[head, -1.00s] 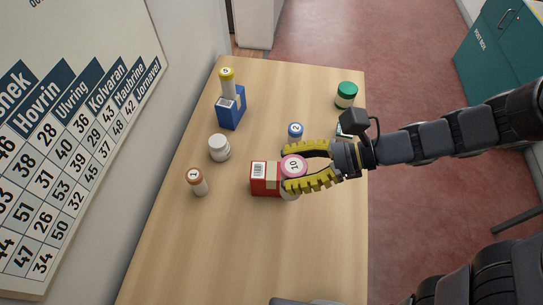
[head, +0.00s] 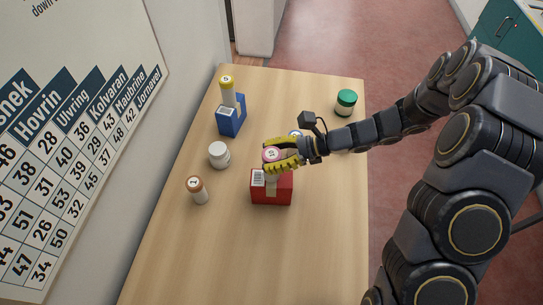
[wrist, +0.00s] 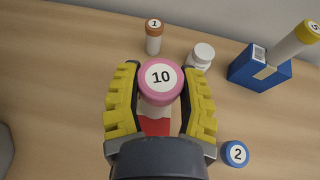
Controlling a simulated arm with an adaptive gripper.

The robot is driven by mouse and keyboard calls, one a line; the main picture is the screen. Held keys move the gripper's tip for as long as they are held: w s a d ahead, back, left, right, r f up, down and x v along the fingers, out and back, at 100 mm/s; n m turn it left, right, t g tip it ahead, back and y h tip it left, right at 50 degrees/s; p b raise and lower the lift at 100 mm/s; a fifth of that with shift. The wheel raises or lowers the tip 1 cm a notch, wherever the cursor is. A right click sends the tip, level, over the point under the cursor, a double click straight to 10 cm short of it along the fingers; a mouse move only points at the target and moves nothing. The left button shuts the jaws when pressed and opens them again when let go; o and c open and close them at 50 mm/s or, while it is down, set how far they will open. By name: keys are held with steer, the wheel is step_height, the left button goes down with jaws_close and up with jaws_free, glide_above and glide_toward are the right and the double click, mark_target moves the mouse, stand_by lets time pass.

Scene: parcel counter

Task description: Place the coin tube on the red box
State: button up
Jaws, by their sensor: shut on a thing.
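The pink-capped coin tube (head: 271,154) marked 10 is upright between the yellow-padded fingers of my gripper (head: 283,158). It also shows in the wrist view (wrist: 160,77), with both fingers (wrist: 160,100) at its sides. The red box (head: 272,192) stands on the table with a white barcode label and tan tape. The tube is over the box's far part in the head view. Part of the red box (wrist: 155,126) shows below the tube in the wrist view. The tube's lower end is hidden, so I cannot tell whether it touches the box.
A blue box (head: 231,122) bears a yellow-capped tube (head: 227,88). A white jar (head: 219,155) and an orange-capped tube (head: 198,190) stand left of the red box. A blue-capped tube (wrist: 235,153) is close to my gripper. A green-capped jar (head: 346,102) stands far right. The near table (head: 230,260) is clear.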

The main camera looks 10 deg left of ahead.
steer(key=shift+f, duration=0.45)
steer(key=shift+f, duration=0.15)
steer(key=o, duration=1)
steer(key=v, duration=1.2)
steer(key=s+a+r+n+g+h, duration=0.2)
steer(key=s+r+n+h, duration=0.5)
steer(key=s, duration=0.4)
steer(key=s+d+r+n+t+h, duration=0.1)
steer(key=s+d+n+h, duration=0.1)
steer(key=s+n, duration=0.1)
steer(key=s+d+r+n+t+h, duration=0.1)
steer(key=s+d+n+h, duration=0.1)
steer(key=s, duration=0.3)
steer(key=s+d+r+n+h, duration=0.1)
steer(key=s+d+n+h, duration=0.1)
steer(key=s+d+n, duration=0.2)
steer(key=shift+s+r+t+h, duration=0.2)
steer(key=shift+r+t+h, duration=0.1)
steer(key=shift+t, duration=0.1)
steer(key=shift+a, duration=0.1)
